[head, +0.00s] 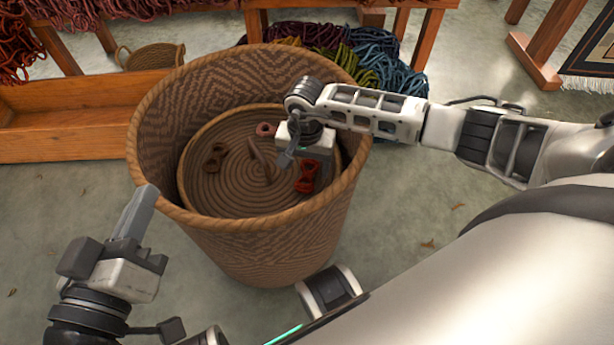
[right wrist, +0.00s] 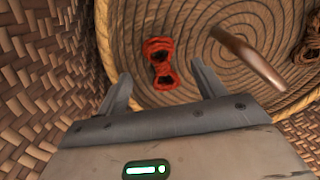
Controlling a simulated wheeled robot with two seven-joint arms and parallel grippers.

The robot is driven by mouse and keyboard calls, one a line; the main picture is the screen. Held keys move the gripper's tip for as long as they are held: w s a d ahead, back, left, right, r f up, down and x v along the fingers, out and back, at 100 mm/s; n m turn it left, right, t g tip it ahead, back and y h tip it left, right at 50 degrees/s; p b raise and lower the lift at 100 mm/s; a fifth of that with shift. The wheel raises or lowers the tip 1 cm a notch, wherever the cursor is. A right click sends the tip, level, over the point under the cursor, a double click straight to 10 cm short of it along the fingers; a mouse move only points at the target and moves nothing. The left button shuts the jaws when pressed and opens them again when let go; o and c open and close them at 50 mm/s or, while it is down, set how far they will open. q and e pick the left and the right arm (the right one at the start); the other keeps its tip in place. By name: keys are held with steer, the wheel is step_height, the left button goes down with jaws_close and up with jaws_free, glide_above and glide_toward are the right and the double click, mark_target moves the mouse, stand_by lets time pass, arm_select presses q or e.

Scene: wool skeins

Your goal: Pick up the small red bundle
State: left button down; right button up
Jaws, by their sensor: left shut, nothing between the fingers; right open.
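The small red bundle (head: 307,178) lies on the coiled floor of an inner round basket (head: 188,188), inside a large woven basket (head: 140,135). In the right wrist view the red bundle (right wrist: 160,63) shows beyond and between my right fingertips, pinched at its middle. My right gripper (head: 287,157) points down into the large basket, open and empty; its fingers (right wrist: 163,85) appear apart from the bundle. My left gripper (head: 146,197) is shut and empty, outside the basket's left front rim.
A brown bundle (head: 215,157), a pinkish bundle (head: 265,129) and a smooth brown stick-like piece (right wrist: 248,58) are also in the inner basket. The large basket's wall (right wrist: 50,80) is close beside my right gripper. Coloured skeins (head: 375,60) lie behind the basket.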

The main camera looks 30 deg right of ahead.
mark_target(306, 177)
step_height(306, 177, down, 5)
steer(key=shift+w+r+b, duration=0.1)
steer(key=shift+b, duration=1.1)
arm_select(q)
steer(key=r+m+t, duration=0.1)
steer(key=w+r+t, duration=0.1)
steer(key=w+r+m+t+h, duration=0.1)
steer(key=r, duration=0.1)
steer(key=shift+w+a+r+m, duration=0.1)
steer(key=shift+a+m, duration=0.2)
steer(key=shift+a, duration=0.1)
arm_select(e)
steer(key=c, duration=1.1)
